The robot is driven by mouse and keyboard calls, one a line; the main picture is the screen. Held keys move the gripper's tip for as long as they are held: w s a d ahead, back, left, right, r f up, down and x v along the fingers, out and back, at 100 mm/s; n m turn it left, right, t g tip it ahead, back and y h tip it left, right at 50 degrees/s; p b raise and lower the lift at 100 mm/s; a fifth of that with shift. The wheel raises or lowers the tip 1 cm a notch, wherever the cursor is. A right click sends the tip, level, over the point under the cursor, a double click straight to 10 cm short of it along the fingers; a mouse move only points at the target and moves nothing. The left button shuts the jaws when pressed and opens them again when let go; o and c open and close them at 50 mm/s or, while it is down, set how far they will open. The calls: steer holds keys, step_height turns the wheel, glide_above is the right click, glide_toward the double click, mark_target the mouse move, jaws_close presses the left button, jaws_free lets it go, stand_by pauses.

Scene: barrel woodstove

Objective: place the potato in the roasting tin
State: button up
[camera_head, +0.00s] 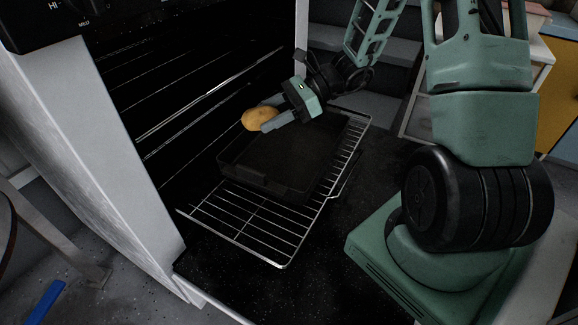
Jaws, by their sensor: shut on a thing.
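The potato (257,118) is a yellow-brown oval, held at the tips of my gripper (266,121). My gripper is shut on it, reaching in from the upper right. The roasting tin (262,186) is a dark, shallow rectangular pan on a pulled-out wire oven rack. The potato appears above the tin's far left edge in the picture. Its exact height over the tin is hard to tell. The inside of the tin is dark, and my gripper hides part of its far side.
The wire rack (247,226) extends from the open oven, its front part bare. The oven's white side wall (80,150) stands at the left, with dark rack rails inside. The lowered oven door (230,285) lies below the rack. A blue strip (43,302) lies on the floor.

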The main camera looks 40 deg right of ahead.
mark_target(273, 160)
steer(key=shift+s+d+f+b, duration=0.1)
steer(key=shift+f+b, duration=0.3)
steer(key=shift+f, duration=0.3)
step_height(273, 160, down, 9)
steer(key=b, duration=0.5)
steer(key=shift+b, duration=0.3)
steer(key=shift+f, duration=0.1)
steer(key=shift+f, duration=0.1)
steer(key=o, duration=1)
steer(key=shift+o, duration=0.2)
